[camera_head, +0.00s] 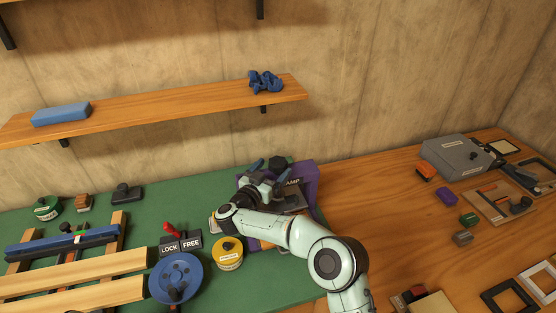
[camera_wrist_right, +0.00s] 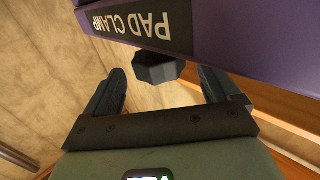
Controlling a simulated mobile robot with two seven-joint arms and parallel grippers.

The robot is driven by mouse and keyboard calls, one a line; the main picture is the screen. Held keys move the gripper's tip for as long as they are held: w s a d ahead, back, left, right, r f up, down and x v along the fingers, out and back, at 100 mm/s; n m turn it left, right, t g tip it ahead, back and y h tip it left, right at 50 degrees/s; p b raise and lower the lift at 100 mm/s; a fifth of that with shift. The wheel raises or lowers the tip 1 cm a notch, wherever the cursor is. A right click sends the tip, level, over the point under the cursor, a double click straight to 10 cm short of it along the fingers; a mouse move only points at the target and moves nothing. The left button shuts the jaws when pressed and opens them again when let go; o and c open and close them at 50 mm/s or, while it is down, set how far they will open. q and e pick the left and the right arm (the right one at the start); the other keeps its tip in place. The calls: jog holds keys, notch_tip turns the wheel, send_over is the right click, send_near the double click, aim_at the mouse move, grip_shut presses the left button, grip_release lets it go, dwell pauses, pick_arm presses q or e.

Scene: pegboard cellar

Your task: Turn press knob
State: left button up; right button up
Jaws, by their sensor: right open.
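The purple press (camera_head: 307,178) stands at the right end of the green mat, partly hidden by my right arm. Its "PAD CLAMP" label (camera_wrist_right: 135,22) fills the top of the right wrist view. A dark faceted knob (camera_wrist_right: 157,70) juts from the press below the label; it also shows in the head view (camera_head: 278,162). My right gripper (camera_head: 270,171) is open at the press. In the wrist view its fingers (camera_wrist_right: 163,82) lie on either side of the knob, with visible gaps; contact is not seen. My left gripper is not in view.
A yellow tin (camera_head: 228,254), a blue wheel (camera_head: 178,277) and a red lever (camera_head: 171,229) by a LOCK/FREE plate stand left of my arm. A wooden shelf (camera_head: 180,107) hangs above.

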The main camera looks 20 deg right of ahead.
aim_at(282, 158)
jog(key=p+x, duration=0.1)
jog(key=x, duration=0.3)
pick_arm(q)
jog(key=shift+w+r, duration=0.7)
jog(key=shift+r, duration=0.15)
